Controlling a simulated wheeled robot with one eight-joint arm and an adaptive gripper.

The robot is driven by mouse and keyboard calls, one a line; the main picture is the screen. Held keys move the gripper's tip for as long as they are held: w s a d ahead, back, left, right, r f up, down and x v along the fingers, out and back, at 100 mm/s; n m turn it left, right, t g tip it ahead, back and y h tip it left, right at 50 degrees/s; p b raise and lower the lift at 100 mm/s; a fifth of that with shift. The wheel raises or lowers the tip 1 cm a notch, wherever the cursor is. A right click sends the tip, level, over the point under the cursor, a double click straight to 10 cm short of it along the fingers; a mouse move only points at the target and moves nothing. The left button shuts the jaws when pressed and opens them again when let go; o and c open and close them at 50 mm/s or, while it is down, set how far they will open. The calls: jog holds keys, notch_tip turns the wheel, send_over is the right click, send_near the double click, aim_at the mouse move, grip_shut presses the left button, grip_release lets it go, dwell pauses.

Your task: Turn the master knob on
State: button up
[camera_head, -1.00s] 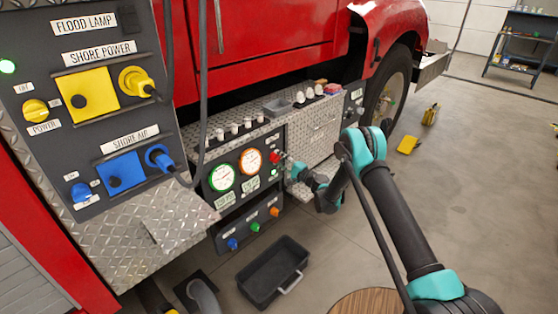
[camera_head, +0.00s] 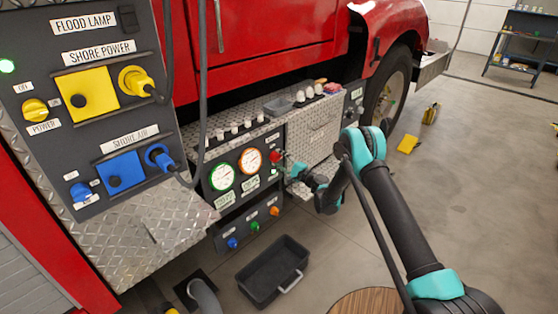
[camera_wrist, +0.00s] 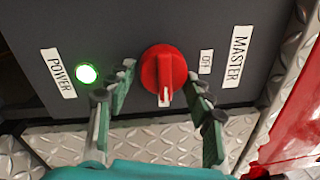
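The red master knob (camera_wrist: 164,72) is on a dark panel in the wrist view, its white pointer mark toward the bottom of the picture. An OFF label (camera_wrist: 206,62) and a MASTER label (camera_wrist: 236,57) are to its right. A lit green POWER light (camera_wrist: 87,74) is to its left. My gripper (camera_wrist: 161,80) is open, one finger on each side of the knob, with visible gaps between fingers and knob. In the head view the red knob (camera_head: 275,156) is small beside the gauges, with my gripper (camera_head: 290,172) close at its right.
Two round gauges (camera_head: 236,168) sit left of the knob. Coloured small knobs (camera_head: 254,226) are below. A diamond-plate ledge (camera_wrist: 160,140) lies below the panel in the wrist view. A black bin (camera_head: 272,270) stands on the floor. Floor to the right is mostly clear.

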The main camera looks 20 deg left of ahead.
jog(key=shift+o, duration=1.1)
jog(key=shift+r, duration=0.1)
jog(key=shift+d, duration=0.1)
jog(key=v, duration=0.7)
jog(key=shift+s+d, duration=0.1)
jog(key=shift+d, duration=0.05)
